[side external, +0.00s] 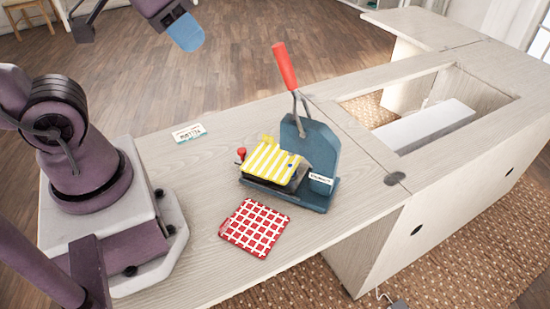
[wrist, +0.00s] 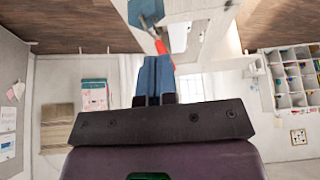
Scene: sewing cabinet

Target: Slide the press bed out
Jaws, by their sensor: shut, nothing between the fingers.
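The press (side external: 315,150) is a blue-grey machine on the cabinet top, with its red-tipped lever (side external: 285,68) raised. Its bed carries a yellow-and-white striped pad (side external: 271,164) and sits at the press's left front; a small red knob (side external: 241,152) is beside it. I cannot tell how far out the bed is. My gripper (side external: 187,34) is high above and behind the press to the left, well apart from it. In the wrist view its blue fingers (wrist: 153,78) are together and empty. Part of the press (wrist: 146,12) and its red lever (wrist: 160,46) show beyond them.
A red-and-white checked cloth (side external: 254,227) lies in front of the press. A small printed card (side external: 188,132) lies behind left. The cabinet's rectangular opening (side external: 388,103) is at the right. The cabinet top between my base and the press is mostly clear.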

